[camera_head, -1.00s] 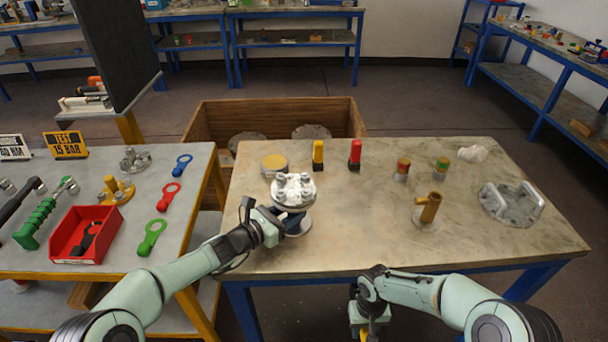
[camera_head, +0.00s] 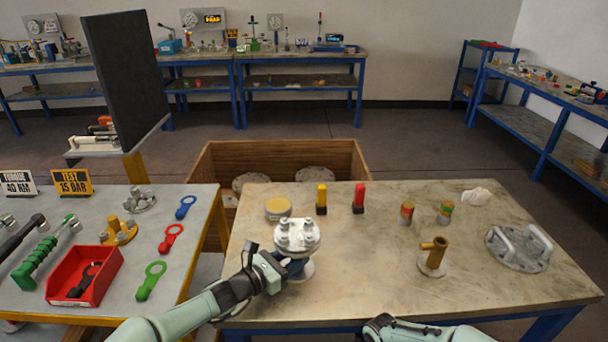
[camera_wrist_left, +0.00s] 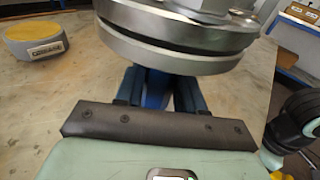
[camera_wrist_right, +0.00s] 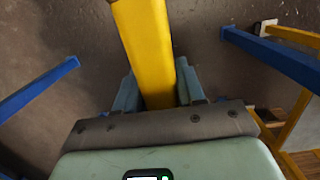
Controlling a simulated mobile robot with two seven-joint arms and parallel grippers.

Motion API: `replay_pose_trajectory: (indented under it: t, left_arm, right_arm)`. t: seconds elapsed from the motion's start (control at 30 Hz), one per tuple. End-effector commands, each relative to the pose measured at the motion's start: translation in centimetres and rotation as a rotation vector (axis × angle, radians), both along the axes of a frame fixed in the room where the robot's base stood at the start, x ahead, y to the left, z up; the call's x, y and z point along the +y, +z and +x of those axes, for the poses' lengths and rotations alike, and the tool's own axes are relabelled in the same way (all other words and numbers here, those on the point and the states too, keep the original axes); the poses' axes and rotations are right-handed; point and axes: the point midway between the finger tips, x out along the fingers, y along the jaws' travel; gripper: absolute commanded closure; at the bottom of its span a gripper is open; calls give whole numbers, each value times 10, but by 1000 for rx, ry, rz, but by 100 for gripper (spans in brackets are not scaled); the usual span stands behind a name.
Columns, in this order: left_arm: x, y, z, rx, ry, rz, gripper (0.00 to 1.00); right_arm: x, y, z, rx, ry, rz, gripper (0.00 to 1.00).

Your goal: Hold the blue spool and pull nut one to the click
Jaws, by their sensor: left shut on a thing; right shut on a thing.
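The flanged vessel (camera_head: 297,236) stands near the left front of the right table, with several nuts on its grey top flange. The blue spool shows under the flange in the left wrist view (camera_wrist_left: 157,88), mostly hidden. My left gripper (camera_head: 282,268) is shut on the spool from the front left, just below the flange. I cannot tell which nut is nut one. My right gripper (camera_wrist_right: 157,88) is shut on a yellow bar (camera_wrist_right: 146,38), seen in the right wrist view with floor behind it. It is below the head view's edge, and the bar's far end is out of frame.
A yellow-topped round block (camera_head: 278,208), a yellow marker (camera_head: 321,198), a red marker (camera_head: 359,198) and a brass fitting (camera_head: 433,257) stand on the table. A handled flange (camera_head: 518,250) lies at right. A red tray (camera_head: 85,276) and ring-ended tools lie on the left table.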

Motion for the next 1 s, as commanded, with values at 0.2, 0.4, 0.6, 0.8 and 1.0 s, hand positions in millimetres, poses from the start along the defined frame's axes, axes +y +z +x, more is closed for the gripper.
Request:
replay_pose_trajectory:
  t: [0.2, 0.4, 0.6, 0.8, 1.0]
  left_arm:
    - [0, 0, 0, 0, 1, 0, 42]
    - [0, 0, 0, 0, 0, 0, 32]
    - [3, 1, -2, 0, 1, 0, 32]
    - [25, 4, -20, 0, 3, 1, 32]
    - [58, 8, -47, 0, 4, 2, 32]
  right_arm:
    - [0, 1, 1, -2, 0, 0, 98]
    - [0, 1, 1, -2, 0, 0, 98]
    - [0, 1, 1, -2, 0, 0, 98]
    - [0, 1, 1, -2, 0, 0, 98]
    - [0, 1, 1, -2, 0, 0, 98]
